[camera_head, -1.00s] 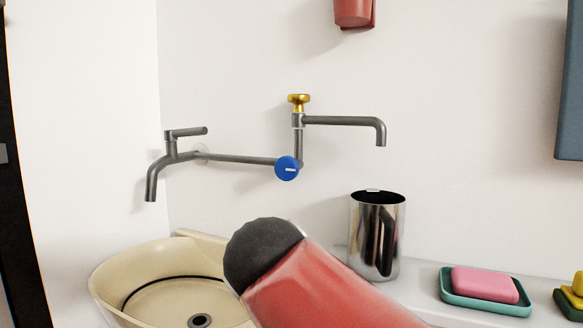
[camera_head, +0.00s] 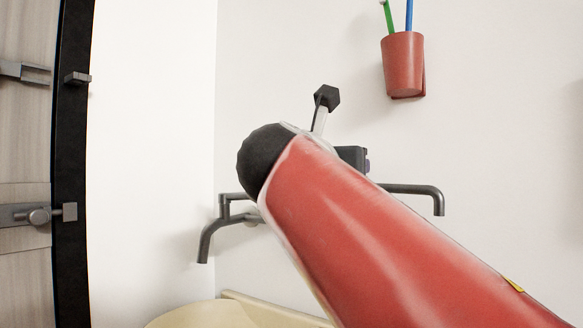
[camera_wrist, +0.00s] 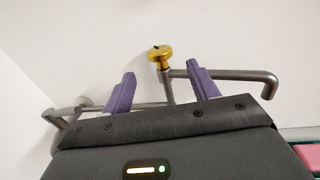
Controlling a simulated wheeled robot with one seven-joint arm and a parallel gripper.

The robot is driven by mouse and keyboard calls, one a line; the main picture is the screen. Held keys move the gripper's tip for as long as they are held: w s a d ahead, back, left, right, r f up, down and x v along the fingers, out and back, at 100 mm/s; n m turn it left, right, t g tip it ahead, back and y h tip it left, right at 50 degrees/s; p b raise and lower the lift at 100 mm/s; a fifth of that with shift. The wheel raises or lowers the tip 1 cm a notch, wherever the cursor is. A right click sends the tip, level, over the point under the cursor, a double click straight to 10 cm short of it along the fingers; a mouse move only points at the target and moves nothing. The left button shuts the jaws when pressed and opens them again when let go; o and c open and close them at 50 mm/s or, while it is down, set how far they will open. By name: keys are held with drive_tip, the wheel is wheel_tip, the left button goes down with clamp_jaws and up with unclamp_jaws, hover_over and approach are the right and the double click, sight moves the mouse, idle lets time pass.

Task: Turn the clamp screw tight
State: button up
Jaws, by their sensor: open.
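The gold round knob, which looks like the clamp screw (camera_wrist: 159,56), sits on top of the upright grey pipe in the wrist view. My gripper (camera_wrist: 161,71) is open, with its two purple fingers spread to the left and right of the knob in that picture. Nothing is between the finger pads that I can see touching them, and how far the knob is from them in depth is unclear. In the head view my red arm hides the knob and most of the gripper.
A grey spout (camera_head: 420,190) reaches right from the pipe, and a second tap (camera_head: 208,235) hangs at the left. A red cup (camera_head: 403,65) with a green and a blue stick is on the wall above. The beige basin (camera_head: 205,315) lies below.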

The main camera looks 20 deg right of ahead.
drive_tip(key=x, duration=0.6)
drive_tip(key=shift+f, duration=0.1)
drive_tip(key=c, duration=1)
drive_tip(key=shift+w+a+m+g+h+p, duration=0.1)
drive_tip(key=shift+w+m+g+h+p, duration=0.05)
drive_tip(key=shift+m+g+h+p, duration=0.2)
drive_tip(key=shift+w+a+m+g+h, duration=0.1)
drive_tip(key=shift+w+m+g+h, duration=0.45)
drive_tip(key=shift+m+g, duration=1.4)
drive_tip(key=shift+w+a+m+g+h, duration=0.15)
drive_tip(key=shift+m+g+h, duration=0.95)
drive_tip(key=shift+g, duration=1.5)
drive_tip(key=shift+w+a+m+g+h, duration=0.15)
drive_tip(key=shift+m+g+h, duration=0.45)
drive_tip(key=shift+m+g, duration=1.4)
drive_tip(key=shift+d+g, duration=0.1)
drive_tip(key=shift+g, duration=0.5)
